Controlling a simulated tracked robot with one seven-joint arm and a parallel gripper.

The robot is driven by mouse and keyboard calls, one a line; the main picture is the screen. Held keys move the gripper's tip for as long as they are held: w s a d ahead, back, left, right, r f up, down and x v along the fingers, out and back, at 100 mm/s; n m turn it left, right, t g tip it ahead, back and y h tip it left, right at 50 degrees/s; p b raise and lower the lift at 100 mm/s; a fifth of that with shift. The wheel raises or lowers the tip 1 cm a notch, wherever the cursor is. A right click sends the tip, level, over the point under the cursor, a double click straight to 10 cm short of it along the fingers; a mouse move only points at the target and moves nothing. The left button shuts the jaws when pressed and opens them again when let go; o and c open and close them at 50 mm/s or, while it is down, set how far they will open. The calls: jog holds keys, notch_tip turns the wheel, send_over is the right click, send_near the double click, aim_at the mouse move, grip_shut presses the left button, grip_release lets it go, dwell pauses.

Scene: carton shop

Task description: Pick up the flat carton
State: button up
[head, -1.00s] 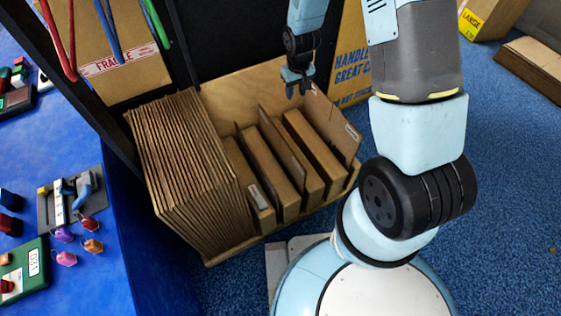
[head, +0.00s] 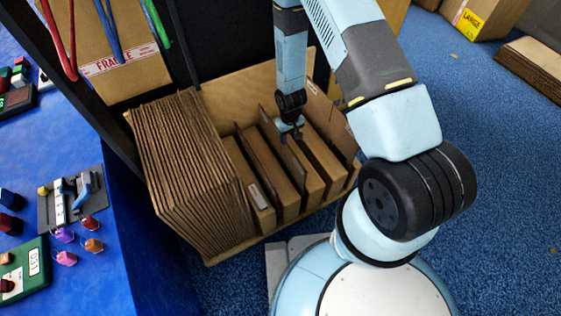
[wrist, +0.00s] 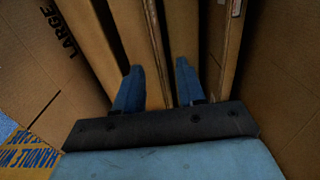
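Several flat brown cartons stand on edge in a wooden rack (head: 238,247); I cannot tell which one the task means. My gripper (head: 290,133) is just above the cartons in the rack's right part, close to a thin flat carton (head: 283,153). In the wrist view my gripper (wrist: 158,86) has its two blue fingers apart, pointing down among the cartons. A thin carton edge (wrist: 155,50) shows in the gap between the fingers, with thicker cartons on both sides. Nothing is visibly clamped. The lower parts of the cartons are hidden.
A tight stack of corrugated sheets (head: 190,170) fills the rack's left part. A carton with FRAGILE tape (head: 125,75) stands behind it. A blue table (head: 90,285) with small tools is at left.

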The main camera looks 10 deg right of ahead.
aim_at(289, 150)
jog(key=shift+w+d+f, duration=0.1)
jog(key=shift+d+f, duration=0.05)
jog(key=shift+f, duration=1.95)
jog(key=shift+w+d+f, duration=0.1)
jog(key=shift+f, duration=2.75)
jog(key=shift+c, duration=0.2)
grip_shut()
